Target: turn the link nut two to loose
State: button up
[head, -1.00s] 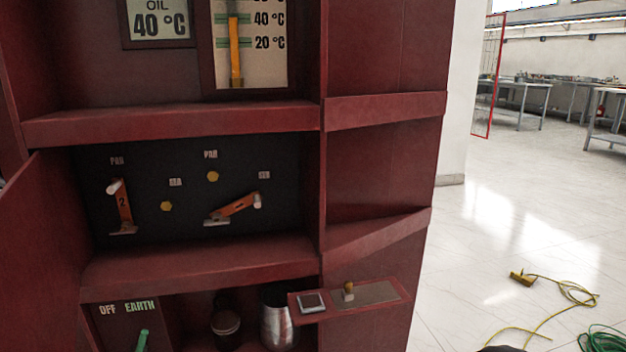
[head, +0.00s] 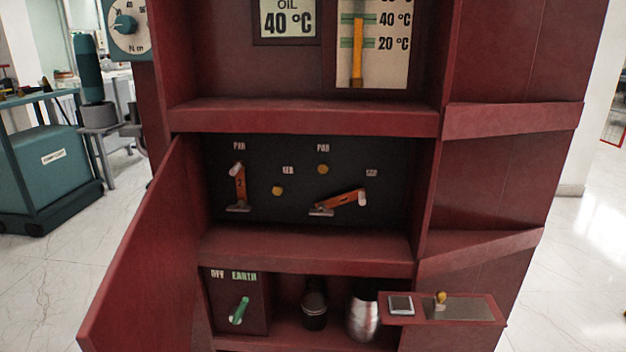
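In the head view, an orange link marked 2 (head: 241,188) stands nearly upright on the dark back panel of the middle compartment. A pale cylindrical nut or knob (head: 235,170) sits at its top, and a grey foot (head: 238,209) is at its bottom. A second orange link (head: 343,201) lies tilted to its right, with a pale knob at its right end and a grey foot at its left end. Yellow hex studs (head: 277,190) and (head: 323,169) show beside and above the links. Whether the nut is tight or loose cannot be told. My gripper is out of view.
The red cabinet (head: 305,118) has an open door (head: 140,245) at left. Below are a green earth handle (head: 239,311), a dark jar (head: 314,310), a metal vessel (head: 363,318) and a side tray (head: 470,309).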

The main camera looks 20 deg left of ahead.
aim_at(245, 209)
jog(key=u, duration=1.5)
